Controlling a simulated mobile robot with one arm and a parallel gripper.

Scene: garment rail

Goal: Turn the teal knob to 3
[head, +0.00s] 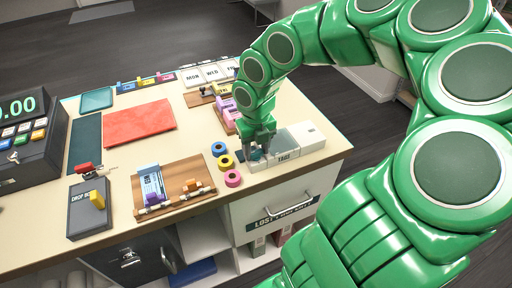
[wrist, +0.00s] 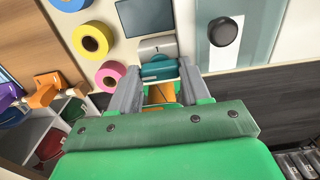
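In the wrist view a teal knob (wrist: 160,69) lies between the two fingertips of my gripper (wrist: 158,74). A grey drum just beyond the knob shows the numeral 1 (wrist: 157,49). The fingers stand apart, one on each side of the knob and very close to it. I cannot tell whether they press on it. An orange part (wrist: 162,95) shows below the knob, between the fingers. In the head view my gripper (head: 259,150) is down at the pale device (head: 309,134) near the counter's right end and hides the knob.
Yellow and pink tape rolls (head: 226,162) lie just left of my gripper. A black round knob (wrist: 223,32) is at the right in the wrist view. A wooden board with a card (head: 176,186) and a grey drop box (head: 89,210) stand further left. The counter's front edge is close.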

